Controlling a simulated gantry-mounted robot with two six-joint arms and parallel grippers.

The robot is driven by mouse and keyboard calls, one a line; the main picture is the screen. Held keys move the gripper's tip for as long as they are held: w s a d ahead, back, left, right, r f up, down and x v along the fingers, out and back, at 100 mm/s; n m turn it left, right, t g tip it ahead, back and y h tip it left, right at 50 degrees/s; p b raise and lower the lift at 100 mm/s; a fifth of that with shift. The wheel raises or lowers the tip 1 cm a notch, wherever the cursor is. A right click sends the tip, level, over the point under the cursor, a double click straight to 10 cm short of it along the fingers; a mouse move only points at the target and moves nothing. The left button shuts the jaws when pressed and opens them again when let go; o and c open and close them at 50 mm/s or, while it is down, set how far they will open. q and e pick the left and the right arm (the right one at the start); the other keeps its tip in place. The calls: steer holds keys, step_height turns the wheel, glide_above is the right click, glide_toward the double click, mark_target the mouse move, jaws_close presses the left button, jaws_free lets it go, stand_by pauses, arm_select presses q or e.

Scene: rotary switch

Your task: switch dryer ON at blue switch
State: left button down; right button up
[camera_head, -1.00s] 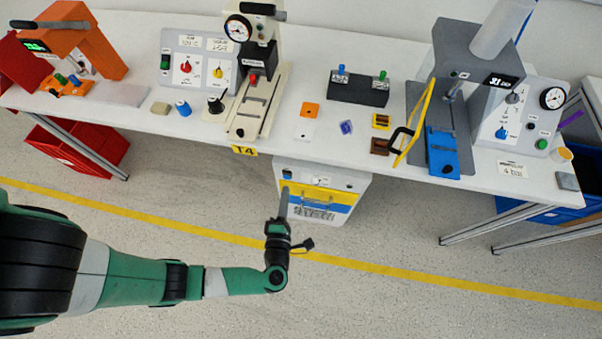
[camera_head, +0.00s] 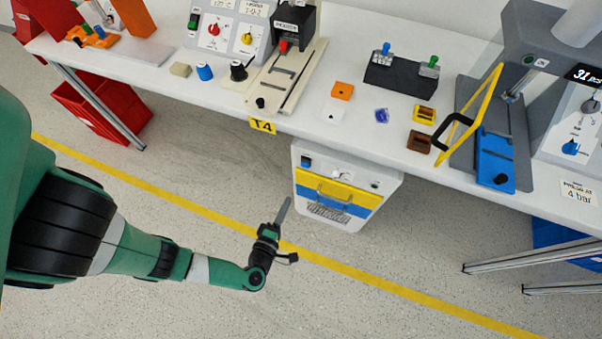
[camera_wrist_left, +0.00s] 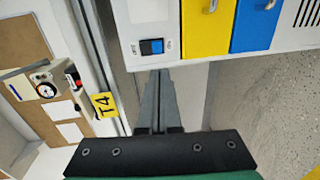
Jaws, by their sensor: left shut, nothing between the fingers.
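The grey-white cabinet (camera_head: 378,186) with yellow and blue drawer fronts stands under the bench. Its blue switch (camera_head: 306,161) sits in a dark frame at the upper left of its front. In the left wrist view the blue switch (camera_wrist_left: 151,46) shows between two small labels, too small to read. My left gripper (camera_head: 287,200) is shut and empty, in front of the cabinet, below and left of the switch in the head view. In the left wrist view its closed fingertips (camera_wrist_left: 160,73) point at the panel just below the switch, seemingly apart from it. My right gripper is not in view.
The bench (camera_head: 215,103) above carries a press with a yellow guard (camera_head: 470,125), a black block with two toggles (camera_head: 400,77) and small parts. A control panel at right has another blue knob (camera_head: 571,147). A red crate (camera_head: 100,110) stands below left. The floor in front is clear.

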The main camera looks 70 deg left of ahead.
arm_select(q)
steer(key=b+x, duration=0.5)
steer(key=x, duration=0.8)
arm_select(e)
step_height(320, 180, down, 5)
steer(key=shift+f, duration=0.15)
arm_select(q)
steer(key=shift+w+a+f, duration=0.1)
steer(key=p, duration=0.3)
glide_toward(304, 166)
steer(key=s+d+f, duration=0.3)
steer(key=s+d, duration=0.1)
steer(key=d, duration=0.1)
steer(key=shift+s+f, duration=0.15)
steer(key=shift+s, duration=0.1)
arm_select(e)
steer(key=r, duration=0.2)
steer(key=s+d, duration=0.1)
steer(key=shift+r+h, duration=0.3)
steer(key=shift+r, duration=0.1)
